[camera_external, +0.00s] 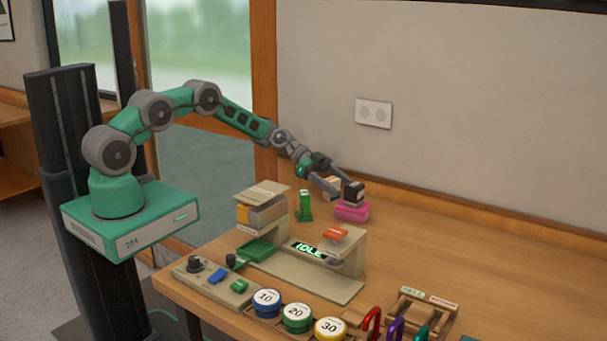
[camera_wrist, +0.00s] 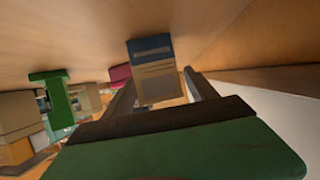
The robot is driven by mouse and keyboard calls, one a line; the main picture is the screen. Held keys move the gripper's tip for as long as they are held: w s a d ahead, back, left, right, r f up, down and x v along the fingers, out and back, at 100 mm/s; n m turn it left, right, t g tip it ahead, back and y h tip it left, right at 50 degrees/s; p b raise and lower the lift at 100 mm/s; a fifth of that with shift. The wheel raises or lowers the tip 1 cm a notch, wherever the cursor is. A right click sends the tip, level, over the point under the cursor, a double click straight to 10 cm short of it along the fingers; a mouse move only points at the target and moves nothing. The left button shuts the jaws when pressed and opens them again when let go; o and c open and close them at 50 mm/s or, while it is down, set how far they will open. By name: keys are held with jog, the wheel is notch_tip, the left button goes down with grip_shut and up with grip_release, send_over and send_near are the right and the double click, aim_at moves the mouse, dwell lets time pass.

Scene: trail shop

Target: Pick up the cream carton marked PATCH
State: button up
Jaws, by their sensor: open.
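A cream carton with a dark blue band (camera_wrist: 155,80) shows in the wrist view between the two fingers of my gripper (camera_wrist: 160,92). Its printing is too blurred to read, so I cannot confirm the word PATCH. In the external view a small cream block (camera_external: 331,185), likely this carton, is partly hidden behind the fingers of my gripper (camera_external: 340,191). My gripper is open, with a finger on either side of the carton in the wrist view. I cannot tell whether either finger touches it.
A pink block (camera_external: 352,212) lies close to the gripper. A green upright item (camera_external: 304,206) and a beige stand with boxes (camera_external: 262,213) are to the left. An IDLE display unit (camera_external: 350,262) stands in front. The table's right side is mostly clear; a wall runs behind.

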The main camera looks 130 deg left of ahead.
jog(key=shift+w+a+f, duration=0.45)
jog(key=shift+a+f, duration=0.3)
jog(key=shift+a, duration=0.1)
jog(key=shift+c, duration=0.4)
jog(key=shift+s+d+r, duration=0.4)
jog(key=shift+d+r, duration=0.25)
jog(key=shift+d, duration=0.05)
jog(key=c, duration=0.5)
jog(key=shift+c, duration=0.4)
jog(key=shift+w+a+f, duration=0.1)
jog(key=shift+a+f, duration=0.15)
jog(key=shift+f, duration=0.05)
jog(key=c, duration=0.5)
jog(key=shift+d, duration=0.1)
grip_shut()
